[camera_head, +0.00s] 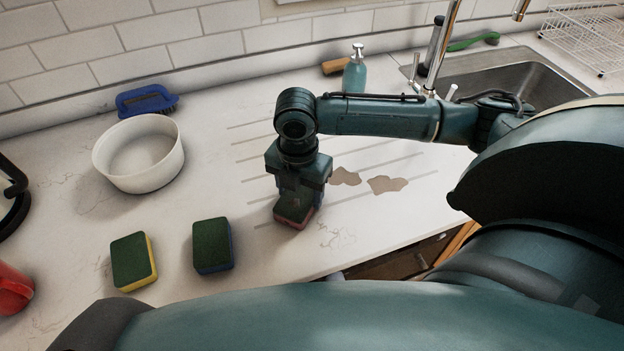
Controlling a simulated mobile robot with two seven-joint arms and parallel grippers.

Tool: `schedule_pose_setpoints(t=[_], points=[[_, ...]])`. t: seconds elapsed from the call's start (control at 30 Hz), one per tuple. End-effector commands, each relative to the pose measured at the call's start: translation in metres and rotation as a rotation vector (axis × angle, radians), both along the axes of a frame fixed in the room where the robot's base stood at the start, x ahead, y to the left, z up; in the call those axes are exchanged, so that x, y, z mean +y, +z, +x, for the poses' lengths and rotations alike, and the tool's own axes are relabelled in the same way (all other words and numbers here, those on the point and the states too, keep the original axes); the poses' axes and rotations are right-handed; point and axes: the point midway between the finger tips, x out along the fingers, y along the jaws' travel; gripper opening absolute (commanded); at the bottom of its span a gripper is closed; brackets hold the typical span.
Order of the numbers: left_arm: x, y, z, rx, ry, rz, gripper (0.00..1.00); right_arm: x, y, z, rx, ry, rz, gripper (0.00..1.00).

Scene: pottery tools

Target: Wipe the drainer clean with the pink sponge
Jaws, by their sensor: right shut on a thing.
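My right gripper (298,196) points down and is shut on a sponge with a dark green top and a pink-red lower part (292,217). The sponge is at the front left part of the drainer (362,160), a grooved area of the white counter; it appears to touch the surface. Two brown stains lie on the drainer to the right of the gripper, a smaller one (345,177) and a larger one (387,184). My right forearm crosses above the drainer and hides part of its back. My left gripper is not in view.
Two green-topped sponges, yellow (133,262) and blue (212,246), lie to the left. A white bowl (139,155), blue brush (146,100), teal soap bottle (355,72) and wooden-backed brush (335,66) stand behind. The sink (490,75) and wire rack (590,38) are at right.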

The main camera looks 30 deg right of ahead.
Motion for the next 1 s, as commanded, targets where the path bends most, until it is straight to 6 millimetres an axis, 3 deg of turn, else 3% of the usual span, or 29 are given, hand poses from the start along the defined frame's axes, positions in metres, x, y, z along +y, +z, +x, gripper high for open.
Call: schedule_pose_setpoints(t=[0.67,1.0], points=[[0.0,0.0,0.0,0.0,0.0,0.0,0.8,0.004,-0.001,0.001,-0.001,-0.001,-0.002,0.51],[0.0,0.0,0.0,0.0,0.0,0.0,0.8,-0.022,-0.002,-0.006,0.003,-0.004,-0.005,0.51]])
